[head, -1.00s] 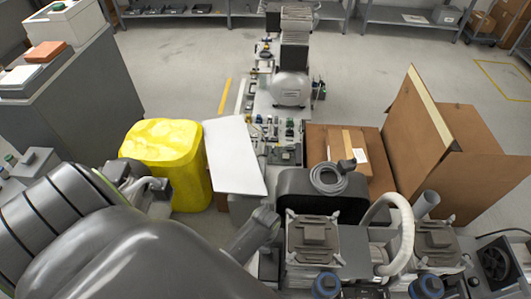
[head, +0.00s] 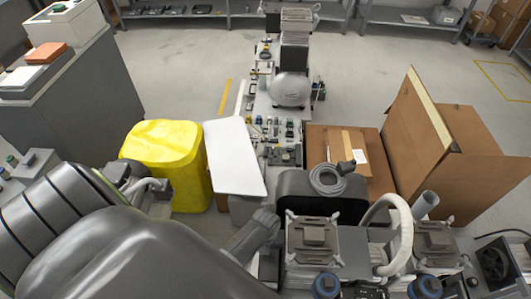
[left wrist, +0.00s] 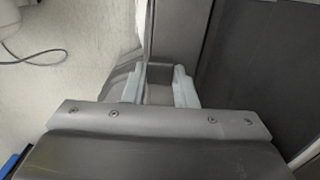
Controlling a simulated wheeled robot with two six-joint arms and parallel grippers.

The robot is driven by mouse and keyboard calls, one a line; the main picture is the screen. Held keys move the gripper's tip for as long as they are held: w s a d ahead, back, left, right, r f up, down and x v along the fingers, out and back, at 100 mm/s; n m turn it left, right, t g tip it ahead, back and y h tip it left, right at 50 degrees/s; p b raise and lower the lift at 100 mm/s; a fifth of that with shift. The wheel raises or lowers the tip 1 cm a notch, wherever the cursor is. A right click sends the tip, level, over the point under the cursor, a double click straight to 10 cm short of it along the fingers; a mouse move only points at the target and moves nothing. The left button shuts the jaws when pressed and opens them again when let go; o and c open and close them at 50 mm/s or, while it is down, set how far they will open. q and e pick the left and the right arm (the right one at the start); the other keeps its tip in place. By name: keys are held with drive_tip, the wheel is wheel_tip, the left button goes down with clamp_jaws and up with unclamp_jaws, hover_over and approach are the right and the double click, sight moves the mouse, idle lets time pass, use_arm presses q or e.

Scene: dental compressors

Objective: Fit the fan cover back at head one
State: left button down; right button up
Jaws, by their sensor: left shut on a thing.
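My left arm fills the lower left of the head view, and its gripper is hidden there. In the left wrist view my left gripper (left wrist: 160,88) has its two pale fingers on a grey part, probably the fan cover (left wrist: 158,72). Most of that part is hidden by the gripper, so its shape and whether it touches the machine cannot be told. In the head view the compressor has two ribbed heads, a left one (head: 313,240) and a right one (head: 436,242). Which is head one cannot be told. My right gripper is not in view.
A black fan (head: 495,262) shows at the lower right. A pale curved hose (head: 398,235) rises between the heads. A yellow bin (head: 165,160), a white panel (head: 234,158) and an open cardboard box (head: 425,135) stand beyond. The floor farther back is mostly clear.

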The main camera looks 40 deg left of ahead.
use_arm(q)
drive_tip(key=c, duration=0.6)
unclamp_jaws()
drive_tip(key=shift+r, duration=0.1)
wheel_tip(320, 180, up, 7)
drive_tip(key=p, duration=0.8)
idle(0.7)
